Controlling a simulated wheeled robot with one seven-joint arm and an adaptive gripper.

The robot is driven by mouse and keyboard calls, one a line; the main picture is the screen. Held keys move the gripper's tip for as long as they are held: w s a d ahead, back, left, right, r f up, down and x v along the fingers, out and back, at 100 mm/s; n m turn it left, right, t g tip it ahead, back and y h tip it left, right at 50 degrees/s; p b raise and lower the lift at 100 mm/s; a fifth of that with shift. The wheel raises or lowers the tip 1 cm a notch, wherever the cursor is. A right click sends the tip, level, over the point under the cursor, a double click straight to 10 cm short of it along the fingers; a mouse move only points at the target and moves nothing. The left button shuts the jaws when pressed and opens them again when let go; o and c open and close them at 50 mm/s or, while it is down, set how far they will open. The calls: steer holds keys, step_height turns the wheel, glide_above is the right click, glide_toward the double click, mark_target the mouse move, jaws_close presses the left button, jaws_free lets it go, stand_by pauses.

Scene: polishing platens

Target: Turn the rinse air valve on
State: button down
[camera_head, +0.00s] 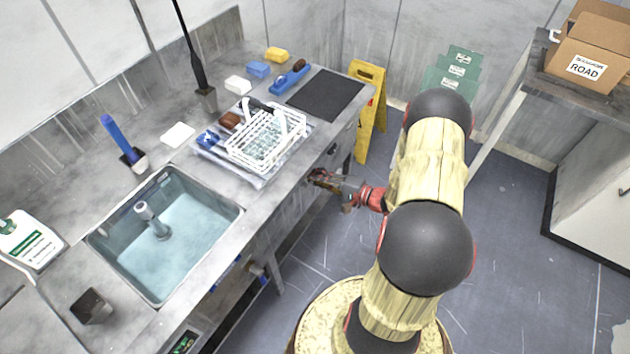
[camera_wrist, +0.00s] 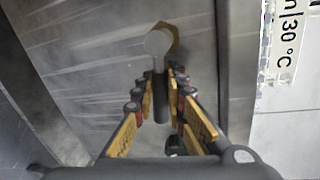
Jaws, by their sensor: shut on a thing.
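The rinse air valve is on the counter's front panel. In the wrist view its grey round hub and narrow lever (camera_wrist: 158,46) stand in front of a brass-coloured hex part (camera_wrist: 172,34). My gripper (camera_wrist: 161,82) has its two fingers on either side of the lever, shut on it. In the head view my gripper (camera_head: 322,178) is at the front face of the counter, below the dish rack, and hides the valve there.
The steel counter (camera_head: 265,190) holds a water-filled sink (camera_head: 180,245), a white rack (camera_head: 265,138) and a dark mat (camera_head: 325,94). A yellow floor sign (camera_head: 369,110) stands beyond the counter's end. A label (camera_wrist: 288,40) is right of the valve. Open floor (camera_head: 520,250) lies right.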

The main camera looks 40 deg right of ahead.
stand_by(0.3)
steer(key=c, duration=1.8)
jaws_free()
steer(key=shift+c, duration=0.2)
steer(key=shift+o, duration=0.2)
steer(key=shift+r, duration=0.1)
steer(key=v, duration=1.2)
steer(key=shift+a, duration=0.1)
